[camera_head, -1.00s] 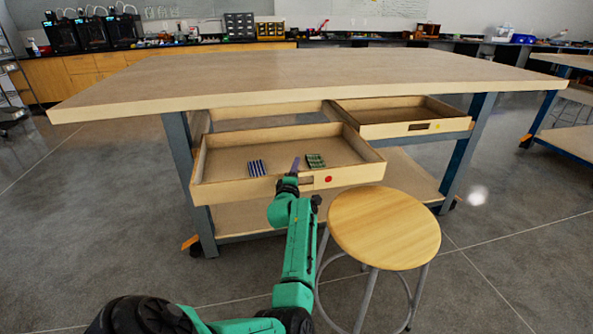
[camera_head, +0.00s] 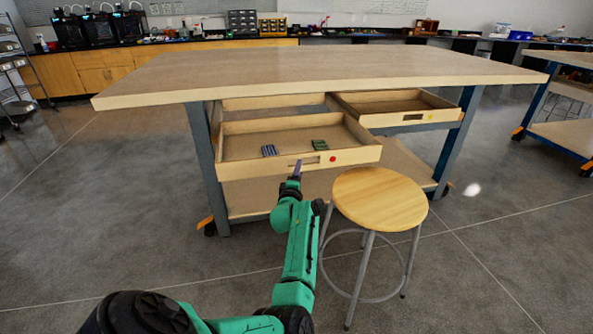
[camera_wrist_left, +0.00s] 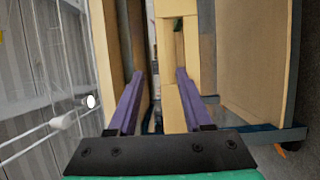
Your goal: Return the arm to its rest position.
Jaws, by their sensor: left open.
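My left arm is green and reaches forward from the bottom of the head view. Its left gripper (camera_head: 297,170) has purple fingers and is at the front of the pulled-out left drawer (camera_head: 235,170), overlapping the drawer front in the picture. I cannot tell whether it touches. In the left wrist view the two purple fingers (camera_wrist_left: 158,88) stand apart with nothing held between them. The drawer holds a blue striped item (camera_head: 269,150) and a green item (camera_head: 319,145). My right gripper is not in view.
A round wooden stool (camera_head: 380,199) stands close to the right of my arm. The large worktable (camera_head: 330,70) is ahead, with a second open drawer (camera_head: 395,105) on the right. The floor (camera_head: 110,220) to the left is clear.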

